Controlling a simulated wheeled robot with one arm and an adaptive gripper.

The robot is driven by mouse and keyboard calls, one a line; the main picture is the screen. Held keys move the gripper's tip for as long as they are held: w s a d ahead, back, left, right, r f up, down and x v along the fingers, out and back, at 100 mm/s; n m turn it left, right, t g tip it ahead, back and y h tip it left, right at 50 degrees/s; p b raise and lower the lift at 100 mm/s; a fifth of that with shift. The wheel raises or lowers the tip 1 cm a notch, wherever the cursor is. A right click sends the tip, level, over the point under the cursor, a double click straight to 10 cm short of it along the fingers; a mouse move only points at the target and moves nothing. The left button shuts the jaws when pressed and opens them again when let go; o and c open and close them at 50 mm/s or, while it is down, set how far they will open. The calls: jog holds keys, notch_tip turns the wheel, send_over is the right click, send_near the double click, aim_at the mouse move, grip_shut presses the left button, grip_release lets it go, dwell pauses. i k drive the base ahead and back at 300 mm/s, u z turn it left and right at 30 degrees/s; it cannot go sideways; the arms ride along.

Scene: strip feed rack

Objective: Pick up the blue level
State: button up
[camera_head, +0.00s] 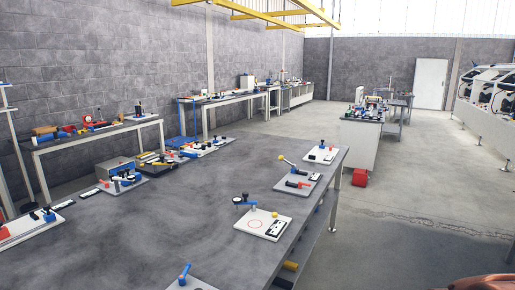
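No spirit level can be made out for certain. A blue handle-like piece (184,272) stands tilted on a white board (196,284) at the near edge of the picture, partly cut off. Another blue piece with a dark knob (245,200) stands at the left of a white board (263,224) on the grey table. Small blue parts also show on a fixture (128,179) farther back and on a board at the left (49,214). Which of these is the task's blue level I cannot tell. My gripper is not in view.
The large grey table (130,245) has a wide clear middle, with boards along its edges. A yellow-handled fixture (297,180) stands near its right edge. A red box (360,177) lies on the floor. Open floor (400,225) stretches to the right.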

aim_at(188, 153)
jog(key=z, duration=0.6)
jog(key=i, duration=2.85)
jog(key=u, duration=1.7)
jog(key=i, duration=0.65)
jog(key=u, duration=0.65)
jog(key=k, duration=0.5)
jog(key=z, duration=2.45)
jog(key=i, duration=2.25)
